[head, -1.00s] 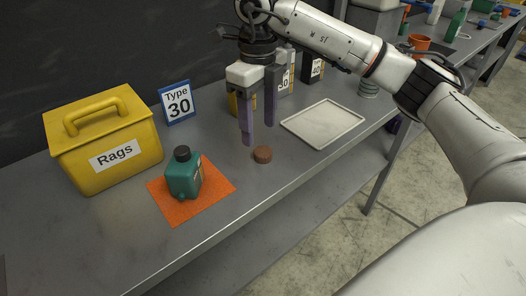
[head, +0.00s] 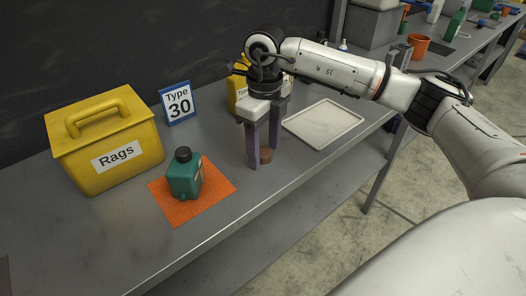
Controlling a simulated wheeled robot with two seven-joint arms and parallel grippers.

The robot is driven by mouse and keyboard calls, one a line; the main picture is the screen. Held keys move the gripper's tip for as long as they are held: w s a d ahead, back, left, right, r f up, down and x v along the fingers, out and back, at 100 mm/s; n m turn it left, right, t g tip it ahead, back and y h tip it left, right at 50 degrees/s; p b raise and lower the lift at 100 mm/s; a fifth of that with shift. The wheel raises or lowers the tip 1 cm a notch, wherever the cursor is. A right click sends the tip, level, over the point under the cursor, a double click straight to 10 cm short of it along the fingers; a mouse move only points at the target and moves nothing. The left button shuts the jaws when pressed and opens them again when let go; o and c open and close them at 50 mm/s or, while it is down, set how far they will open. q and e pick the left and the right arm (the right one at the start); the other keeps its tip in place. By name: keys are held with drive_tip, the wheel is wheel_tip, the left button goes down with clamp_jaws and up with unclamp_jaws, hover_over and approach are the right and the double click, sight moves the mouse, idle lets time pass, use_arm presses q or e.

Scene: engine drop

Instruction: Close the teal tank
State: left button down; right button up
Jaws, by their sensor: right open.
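The teal tank (head: 185,178) stands upright on an orange mat (head: 215,186) at the left middle of the bench. A dark cap shape (head: 183,154) shows on its top. A small brown round piece (head: 265,155) lies on the bench to the right of the tank. My right gripper (head: 264,163) points down over this brown piece, with its two fingers open on either side of it. The near finger hides part of the piece, and I cannot tell whether the fingers touch it. My left gripper is not in view.
A yellow Rags box (head: 137,168) stands left of the tank. A Type 30 sign (head: 178,103) stands behind it. A pale tray (head: 323,123) lies right of my gripper. A yellow container (head: 237,92) is partly hidden behind my gripper. Bare bench lies between mat and gripper.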

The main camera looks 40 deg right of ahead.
sight(264, 152)
drive_tip(key=c, duration=1.1)
wheel_tip(264, 152, up, 10)
drive_tip(key=shift+r+b, duration=0.1)
drive_tip(key=shift+b, duration=0.25)
